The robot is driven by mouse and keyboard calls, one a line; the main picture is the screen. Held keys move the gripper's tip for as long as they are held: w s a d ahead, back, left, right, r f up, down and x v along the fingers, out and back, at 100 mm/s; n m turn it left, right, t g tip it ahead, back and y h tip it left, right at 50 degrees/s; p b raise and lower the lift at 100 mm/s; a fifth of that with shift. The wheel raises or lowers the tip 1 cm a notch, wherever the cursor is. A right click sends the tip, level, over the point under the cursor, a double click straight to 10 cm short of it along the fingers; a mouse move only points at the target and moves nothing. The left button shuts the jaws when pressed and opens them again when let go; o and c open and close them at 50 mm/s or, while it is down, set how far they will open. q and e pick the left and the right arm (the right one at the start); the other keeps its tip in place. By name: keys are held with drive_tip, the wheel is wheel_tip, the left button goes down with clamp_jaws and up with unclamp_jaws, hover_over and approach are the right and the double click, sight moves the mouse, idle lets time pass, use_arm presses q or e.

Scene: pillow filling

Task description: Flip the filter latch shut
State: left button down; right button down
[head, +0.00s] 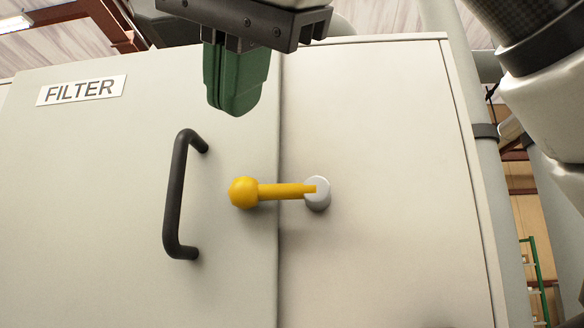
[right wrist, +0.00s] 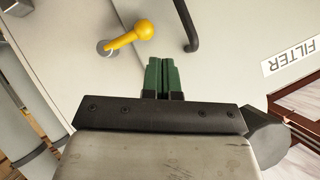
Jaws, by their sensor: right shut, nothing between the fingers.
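The filter latch (head: 285,191) is a yellow lever with a ball knob at its left end. It turns on a round grey pivot (head: 318,200) on the right panel. The lever lies nearly level, reaching left across the seam so that its knob is over the edge of the door marked FILTER. My right gripper (head: 237,108), with green fingers, is shut and empty above the knob, apart from it in the picture. In the right wrist view the shut fingers (right wrist: 161,64) are beside the latch (right wrist: 125,39), with a gap between. My left gripper is not in view.
A black bar handle (head: 174,195) stands out from the door (head: 90,220), left of the knob. The FILTER sign (head: 81,90) is at the upper left. The cabinet's right panel (head: 400,150) is bare around the pivot. Grey pipes run beyond its right edge.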

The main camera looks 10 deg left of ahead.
drive_tip(key=v, duration=0.5)
drive_tip(key=shift+b, duration=0.3)
